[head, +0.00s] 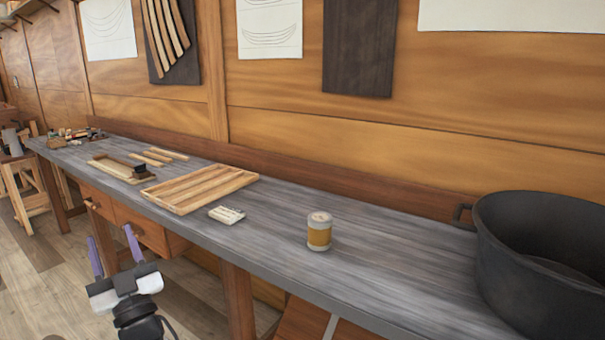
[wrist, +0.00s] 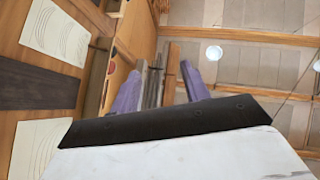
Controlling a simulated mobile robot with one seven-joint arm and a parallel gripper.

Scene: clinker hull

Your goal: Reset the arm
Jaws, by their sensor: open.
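My gripper (head: 114,251) is at the lower left of the head view, in front of the workbench's front edge and apart from it. Its two purple fingers stand apart, pointing up, with nothing between them. In the wrist view my gripper (wrist: 158,90) shows the same purple fingers spread and empty, with the wall and ceiling beyond. The grey workbench (head: 275,225) runs along the wooden wall.
On the bench are a jar (head: 319,232) with a yellow band, a small pale block (head: 227,214), a slatted wooden board (head: 200,187) and a wooden tool piece (head: 122,169). A large black pot (head: 540,262) stands at the right end. Open floor (head: 75,275) lies at left.

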